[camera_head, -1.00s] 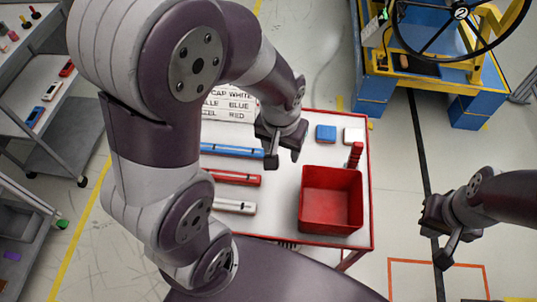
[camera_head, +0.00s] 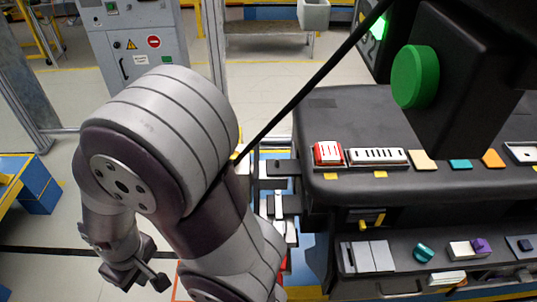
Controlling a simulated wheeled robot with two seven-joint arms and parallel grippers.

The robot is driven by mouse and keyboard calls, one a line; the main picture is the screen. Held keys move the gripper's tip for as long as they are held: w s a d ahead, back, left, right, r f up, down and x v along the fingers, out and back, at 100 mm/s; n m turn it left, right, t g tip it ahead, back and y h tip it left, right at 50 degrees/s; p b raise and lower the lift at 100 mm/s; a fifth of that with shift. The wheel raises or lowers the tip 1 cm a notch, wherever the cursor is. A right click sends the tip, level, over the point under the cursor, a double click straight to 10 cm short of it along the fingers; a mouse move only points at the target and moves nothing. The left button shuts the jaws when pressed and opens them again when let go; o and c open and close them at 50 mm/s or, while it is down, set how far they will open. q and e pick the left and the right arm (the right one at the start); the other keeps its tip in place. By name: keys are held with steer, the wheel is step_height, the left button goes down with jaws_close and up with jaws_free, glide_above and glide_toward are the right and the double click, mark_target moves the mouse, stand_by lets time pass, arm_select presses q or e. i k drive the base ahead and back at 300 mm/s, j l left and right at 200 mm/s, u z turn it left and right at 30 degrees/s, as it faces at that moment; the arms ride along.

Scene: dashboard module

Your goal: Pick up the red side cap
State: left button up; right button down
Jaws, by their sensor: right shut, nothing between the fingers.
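A small red piece (camera_head: 327,153) with white stripes sits at the left end of the black dashboard top, beside a white slotted vent; I cannot tell whether it is the red side cap. No other red cap is clear in view. My right gripper (camera_head: 148,279) hangs low at the left of the view, shut and empty, well apart from the dashboard. My left gripper is not in view.
The black dashboard module (camera_head: 400,108) fills the right side, with a green button (camera_head: 414,77) and a lower shelf (camera_head: 400,282) of small coloured parts. A grey cabinet (camera_head: 135,45) stands at the back left.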

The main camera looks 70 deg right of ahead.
mark_target(327, 153)
steer(key=k+j+z, duration=0.15)
steer(key=z, duration=2)
steer(key=i+j+z, duration=0.1)
steer(key=z, duration=0.25)
steer(key=i+j+z, duration=0.1)
steer(key=z, duration=0.3)
steer(key=l+u, duration=0.15)
steer(key=l, duration=0.5)
steer(key=l+u, duration=0.2)
steer(key=l, duration=0.45)
steer(key=k+l+u, duration=0.15)
steer(key=l, duration=0.45)
